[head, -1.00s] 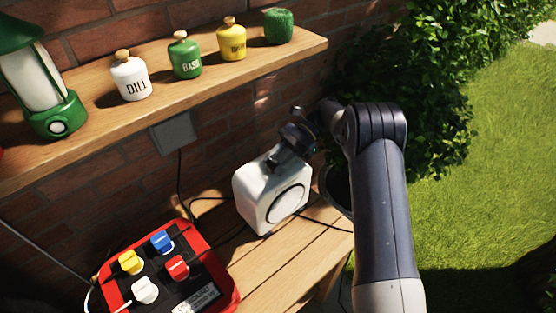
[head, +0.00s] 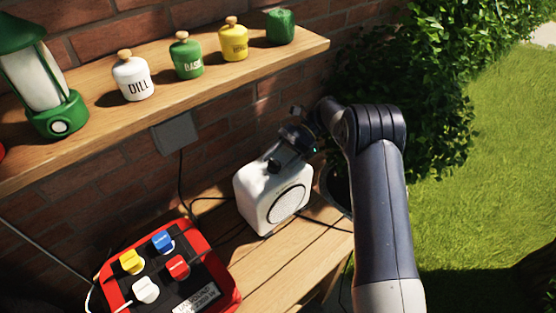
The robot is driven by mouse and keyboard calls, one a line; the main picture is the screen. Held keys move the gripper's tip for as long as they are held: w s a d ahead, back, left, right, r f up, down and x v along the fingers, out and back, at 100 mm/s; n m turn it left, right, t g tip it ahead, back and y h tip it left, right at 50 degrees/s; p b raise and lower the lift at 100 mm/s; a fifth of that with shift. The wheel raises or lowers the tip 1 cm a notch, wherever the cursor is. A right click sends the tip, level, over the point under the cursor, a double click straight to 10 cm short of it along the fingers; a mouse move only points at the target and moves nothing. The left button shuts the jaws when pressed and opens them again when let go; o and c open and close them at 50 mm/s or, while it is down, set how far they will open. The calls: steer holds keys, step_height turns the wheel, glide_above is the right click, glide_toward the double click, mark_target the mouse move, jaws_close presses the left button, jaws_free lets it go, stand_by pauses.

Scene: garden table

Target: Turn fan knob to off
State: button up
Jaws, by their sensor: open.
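A white box-shaped fan (head: 258,207) with a round front grille (head: 287,206) stands on the wooden table. A small dark knob (head: 273,166) sits on its top; its pointing direction is too small to read. My gripper (head: 284,153) is just above and behind the fan's top, close to the knob. It is open, and I see nothing held in it. The fingertips are small and dark here, so I cannot tell whether they touch the fan.
A red box (head: 222,281) with yellow, blue, red and white knobs lies at the table's left. Cables run behind the fan. Grass lies to the right.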

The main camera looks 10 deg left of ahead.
mark_target(278, 162)
step_height(278, 162, up, 9)
steer(key=shift+f, duration=0.1)
steer(key=shift+r+p, duration=0.65)
steer(key=shift+p, duration=0.2)
steer(key=shift+f, duration=0.2)
steer(key=shift+f+b, duration=0.6)
steer(key=shift+b, duration=0.2)
step_height(278, 162, down, 9)
steer(key=shift+r, duration=0.2)
steer(key=shift+r, duration=0.1)
